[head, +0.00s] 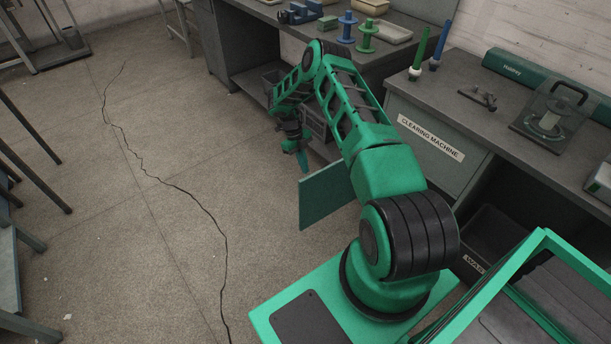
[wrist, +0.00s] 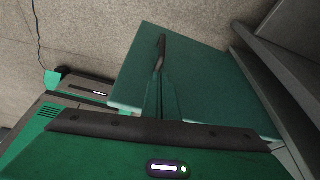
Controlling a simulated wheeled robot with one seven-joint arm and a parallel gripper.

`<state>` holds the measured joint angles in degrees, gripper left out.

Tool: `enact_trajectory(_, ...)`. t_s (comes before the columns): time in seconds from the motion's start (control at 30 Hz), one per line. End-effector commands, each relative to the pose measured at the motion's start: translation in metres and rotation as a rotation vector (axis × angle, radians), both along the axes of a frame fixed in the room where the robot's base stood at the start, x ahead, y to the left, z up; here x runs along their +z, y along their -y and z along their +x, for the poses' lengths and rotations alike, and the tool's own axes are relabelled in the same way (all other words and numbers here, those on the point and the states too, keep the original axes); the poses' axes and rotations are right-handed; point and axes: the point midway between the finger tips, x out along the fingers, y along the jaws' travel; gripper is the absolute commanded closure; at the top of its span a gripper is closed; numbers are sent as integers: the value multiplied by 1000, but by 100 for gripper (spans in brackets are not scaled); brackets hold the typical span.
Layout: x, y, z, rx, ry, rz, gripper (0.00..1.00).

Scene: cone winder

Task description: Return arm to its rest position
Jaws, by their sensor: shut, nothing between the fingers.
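My green arm reaches away from my base and bends down at its far end in the head view. My gripper (head: 302,168) hangs there, pointing down, in front of the workbench. Its fingers are together and hold nothing. In the wrist view my gripper (wrist: 161,42) shows its shut fingers in front of a flat dark green panel (wrist: 205,65). The panel (head: 325,196) stands upright just below and beside the gripper in the head view. I cannot tell whether the fingers touch it.
The bench marked "CLEARING MACHINE" (head: 430,137) runs along the right. Green and blue spools (head: 367,37) stand on the far bench, and green and blue spindles on the nearer one. Table legs (head: 30,140) edge the left. The cracked floor (head: 150,220) between is open.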

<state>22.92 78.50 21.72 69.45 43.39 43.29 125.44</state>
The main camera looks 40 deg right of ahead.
Motion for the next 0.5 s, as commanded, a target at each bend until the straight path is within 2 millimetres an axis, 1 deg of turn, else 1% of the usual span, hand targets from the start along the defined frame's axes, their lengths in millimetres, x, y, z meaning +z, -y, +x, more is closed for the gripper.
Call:
enact_trajectory(0.03,7,1,2,-1,1,0,100)
enact_trajectory(0.13,15,1,3,-3,-1,-1,100)
enact_trajectory(0.43,22,2,5,-1,1,0,100)
enact_trajectory(0.5,29,3,6,19,4,2,100)
